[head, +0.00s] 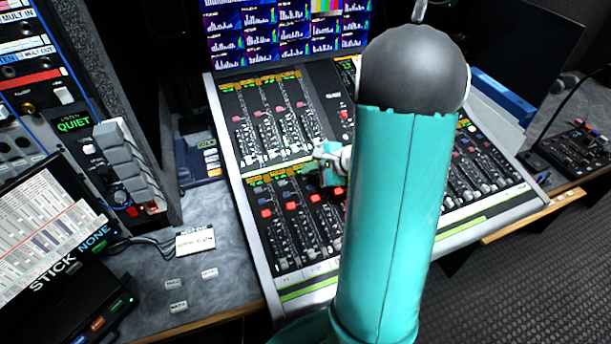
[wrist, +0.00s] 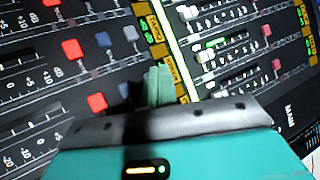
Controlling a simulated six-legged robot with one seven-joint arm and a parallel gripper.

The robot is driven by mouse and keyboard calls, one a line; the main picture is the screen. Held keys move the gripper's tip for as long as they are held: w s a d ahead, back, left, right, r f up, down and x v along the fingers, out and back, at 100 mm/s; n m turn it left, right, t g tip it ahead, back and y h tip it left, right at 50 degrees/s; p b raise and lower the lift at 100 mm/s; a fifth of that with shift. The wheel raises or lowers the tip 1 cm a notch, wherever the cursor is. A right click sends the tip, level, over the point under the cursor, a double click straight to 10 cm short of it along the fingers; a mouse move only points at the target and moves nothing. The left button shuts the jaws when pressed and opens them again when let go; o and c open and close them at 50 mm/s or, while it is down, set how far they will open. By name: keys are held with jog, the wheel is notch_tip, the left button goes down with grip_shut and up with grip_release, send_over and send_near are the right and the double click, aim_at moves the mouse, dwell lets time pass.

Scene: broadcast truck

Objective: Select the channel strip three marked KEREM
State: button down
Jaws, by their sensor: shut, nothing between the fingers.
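The mixing console (head: 322,262) fills the middle of the head view, with an upper and a lower bank of channel strips. Each strip has a fader, square buttons and a small yellow name display; the names are too small or blurred to read, so I cannot tell which strip is marked KEREM. My gripper (head: 330,165) is shut and empty over the line between the banks. In the wrist view my gripper's fingertips (wrist: 159,84) are together beside the yellow displays (wrist: 155,28). Red buttons (wrist: 72,48) and darker buttons (wrist: 103,40) lie to their left. My arm hides the console's middle right. I cannot tell whether the fingertips touch the panel.
A screen with level meters (head: 285,25) stands behind the console. At left are a rack with a QUIET display (head: 74,124), a tablet (head: 40,235) and small labelled tags (head: 178,307) on the desk. A smaller control panel (head: 583,150) sits at right.

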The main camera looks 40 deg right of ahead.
jog(key=shift+f, duration=0.15)
jog(key=shift+f, duration=0.3)
jog(key=shift+w+f, duration=0.1)
jog(key=shift+f, duration=0.3)
dwell(0.6)
jog(key=shift+r, duration=0.85)
jog(key=shift+s+a+r, duration=0.1)
jog(key=shift+s+r, duration=0.15)
jog(key=shift+r, duration=1)
jog(key=shift+s+r, duration=0.2)
jog(key=shift+r, duration=1)
